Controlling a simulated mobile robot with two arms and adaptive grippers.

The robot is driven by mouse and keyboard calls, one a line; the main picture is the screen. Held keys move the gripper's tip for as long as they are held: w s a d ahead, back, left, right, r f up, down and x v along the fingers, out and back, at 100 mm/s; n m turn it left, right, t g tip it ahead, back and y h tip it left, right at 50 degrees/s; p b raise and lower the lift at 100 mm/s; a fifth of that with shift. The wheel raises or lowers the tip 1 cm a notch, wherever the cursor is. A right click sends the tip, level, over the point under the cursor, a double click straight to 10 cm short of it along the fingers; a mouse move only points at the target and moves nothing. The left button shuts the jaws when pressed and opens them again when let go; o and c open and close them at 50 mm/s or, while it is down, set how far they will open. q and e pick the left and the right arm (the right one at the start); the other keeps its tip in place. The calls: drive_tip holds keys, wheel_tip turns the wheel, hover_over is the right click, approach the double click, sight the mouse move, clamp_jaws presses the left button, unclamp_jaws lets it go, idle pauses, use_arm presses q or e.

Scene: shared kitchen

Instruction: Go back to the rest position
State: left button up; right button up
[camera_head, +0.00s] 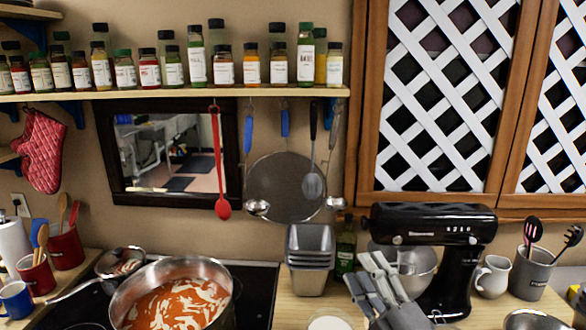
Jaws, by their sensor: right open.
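My left gripper is not in view.
A pot of red sauce (172,296) and a small pan (122,264) stand on the stove at lower left. A metal container (310,259), dark bottle (346,247), black mixer (437,222), white pitcher (492,276) and utensil crock (533,274) crowd the counter. A spice shelf (180,95) hangs above.

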drive_tip(key=s+d+f+m+g+h, duration=0.35)
drive_tip(key=f+m, duration=0.25)
drive_tip(key=f, duration=0.3)
drive_tip(key=s+d+f+m+g+h, duration=0.35)
drive_tip(key=f+m, duration=0.25)
drive_tip(key=f, duration=0.2)
drive_tip(key=s+f+m+g, duration=0.3)
drive_tip(key=s+f+g, duration=0.3)
drive_tip(key=s, duration=0.5)
drive_tip(key=s+f+m+g, duration=0.25)
drive_tip(key=s+f, duration=0.45)
drive_tip(key=s, duration=0.4)
wheel_tip(320, 180, down, 35)
drive_tip(key=s+g+b, duration=0.2)
drive_tip(key=g+b, duration=0.1)
drive_tip(key=b, duration=0.4)
drive_tip(key=s+d+f+b, duration=0.1)
drive_tip(key=s+f+b, duration=0.1)
drive_tip(key=s+f, duration=0.6)
drive_tip(key=s+d+f+b, duration=0.1)
drive_tip(key=s+f+b, duration=0.2)
drive_tip(key=s+f, duration=0.5)
wheel_tip(320, 180, down, 5)
drive_tip(key=shift+d+r+n+g+b, duration=0.2)
drive_tip(key=shift+d+n+g+b, duration=0.15)
drive_tip(key=shift+d, duration=0.05)
